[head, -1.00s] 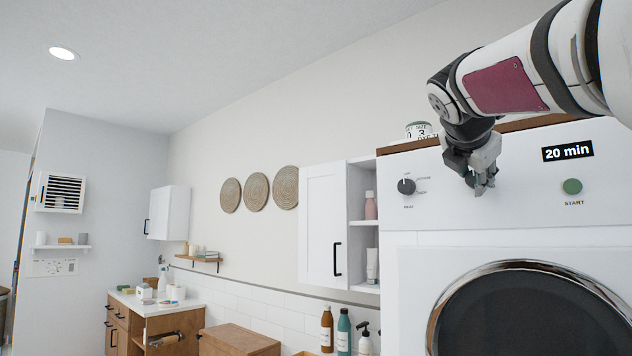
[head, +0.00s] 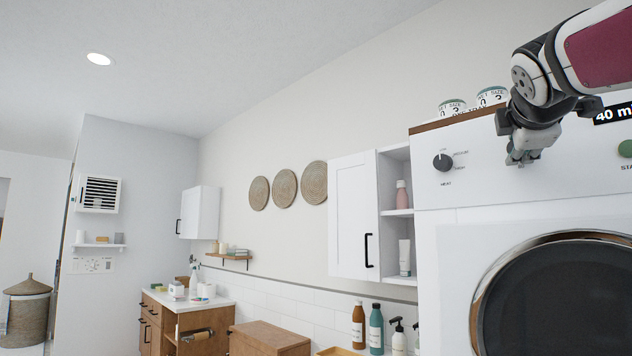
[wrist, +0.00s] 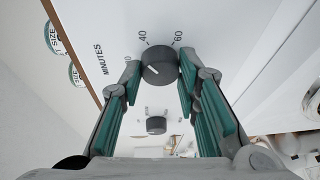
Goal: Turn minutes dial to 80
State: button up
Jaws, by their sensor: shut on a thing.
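The minutes dial (wrist: 160,66) is a dark round knob with a white pointer line, on the white front panel of the dryer. In the wrist view the marks 40 and 60 and the word MINUTES show around it. My gripper (wrist: 157,82) is shut on the dial, one green-padded finger at each side. In the head view my gripper (head: 522,160) is at the panel and hides the dial. The display (head: 613,114) shows 40 and is cut off at the picture's right edge.
The heat dial (head: 443,162) is left of my gripper, and also shows in the wrist view (wrist: 156,125). The green start button (head: 625,149) is at the right. The round dryer door (head: 560,300) is below. Cans (head: 491,96) stand on top.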

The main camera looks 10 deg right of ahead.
jog(key=shift+w+a+f+m+g+h+b, duration=0.15)
jog(key=shift+m+g+h+b, duration=1.05)
jog(key=shift+m+b, duration=3.3)
jog(key=shift+w+a+f+m+g+h+b, duration=0.25)
jog(key=shift+m+h+b, duration=2.1)
jog(key=shift+m, duration=3.9)
jog(key=shift+w+d+f+m+g+h+b, duration=0.1)
jog(key=shift+m+g+h+b, duration=0.95)
jog(key=shift+m+b, duration=3.6)
jog(key=shift+s+m+p, duration=0.1)
jog(key=shift+m+p, duration=0.6)
jog(key=shift+m, duration=0.2)
jog(key=o, duration=1.2)
jog(key=shift+c, duration=0.2)
